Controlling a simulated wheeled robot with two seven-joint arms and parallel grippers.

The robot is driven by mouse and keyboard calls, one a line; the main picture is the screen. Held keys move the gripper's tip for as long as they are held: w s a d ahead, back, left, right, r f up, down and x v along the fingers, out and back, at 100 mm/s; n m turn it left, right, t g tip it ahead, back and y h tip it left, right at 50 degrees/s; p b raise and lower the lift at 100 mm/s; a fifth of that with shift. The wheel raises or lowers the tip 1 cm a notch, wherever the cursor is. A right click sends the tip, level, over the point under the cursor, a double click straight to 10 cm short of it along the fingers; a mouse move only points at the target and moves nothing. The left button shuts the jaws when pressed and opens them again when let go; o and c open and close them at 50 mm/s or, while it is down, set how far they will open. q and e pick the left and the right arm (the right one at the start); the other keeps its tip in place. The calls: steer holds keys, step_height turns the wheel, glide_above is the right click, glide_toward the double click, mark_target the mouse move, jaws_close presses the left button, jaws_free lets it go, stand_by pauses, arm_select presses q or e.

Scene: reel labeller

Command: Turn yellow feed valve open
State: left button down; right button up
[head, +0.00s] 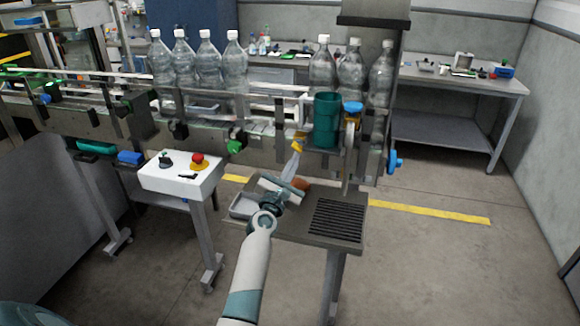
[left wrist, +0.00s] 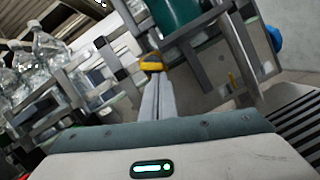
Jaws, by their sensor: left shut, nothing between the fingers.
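The yellow feed valve (head: 299,139) is a small yellow handle on the conveyor's front side, just left of the green cylinder. It also shows in the left wrist view (left wrist: 151,62), right at the ends of my fingers. My left gripper (head: 295,155) is shut and empty, its fingers pointing up at the valve from below. The fingertips (left wrist: 154,76) look very close to the handle or touching it; I cannot tell which. The fingers hide part of the valve's lower side. My right gripper is in neither view.
The green cylinder (head: 326,120) and a blue knob (head: 394,161) are close by on the right. Clear bottles (head: 207,62) stand on the conveyor. Below are a small table with a ribbed black mat (head: 337,220) and a control box (head: 181,174) at left.

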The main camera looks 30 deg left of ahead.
arm_select(q)
steer(key=n, duration=0.2)
steer(key=d+n+y, duration=0.1)
steer(key=n, duration=0.1)
steer(key=shift+w+r+y, duration=0.15)
steer(key=shift+w+y, duration=0.05)
steer(key=shift+y, duration=0.1)
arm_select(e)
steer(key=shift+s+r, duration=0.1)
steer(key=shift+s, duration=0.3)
arm_select(q)
steer(key=shift+d, duration=0.15)
stand_by(0.3)
